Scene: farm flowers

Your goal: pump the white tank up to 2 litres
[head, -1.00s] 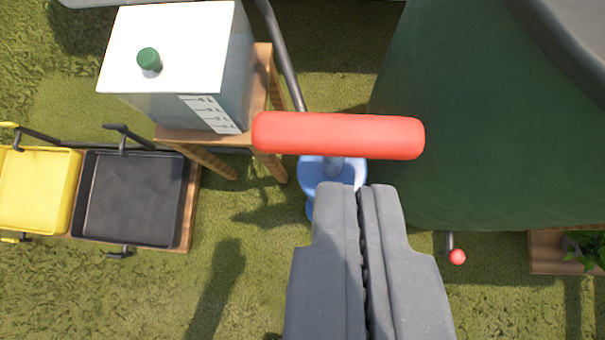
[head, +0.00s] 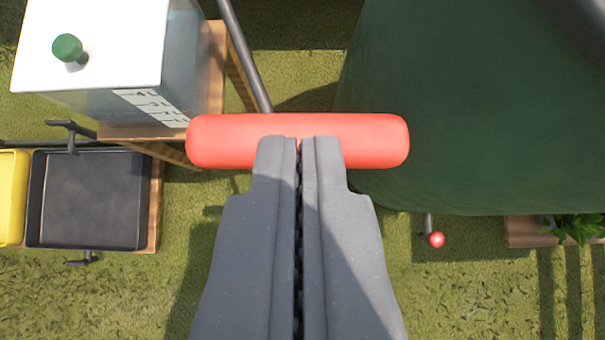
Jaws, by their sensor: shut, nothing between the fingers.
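The white tank (head: 105,45) stands on a wooden stand (head: 135,131) at the upper left, with a green knob (head: 67,48) on top. A scale strip (head: 152,105) with litre marks runs down its side; I cannot make out a liquid level. The red pump handle (head: 380,140) is a horizontal bar in the middle of the view. My gripper (head: 299,142) is shut and empty, its fingertips overlapping the handle in the picture. I cannot tell whether they touch it. The pump's blue base is hidden behind my gripper and the handle.
A large dark green tank (head: 450,110) fills the upper right, with a red-knobbed lever (head: 436,239) below it. A grey pipe (head: 246,55) runs beside the white tank. A black tray (head: 88,200) and yellow tray (head: 10,195) lie left. A planter (head: 525,232) is at right.

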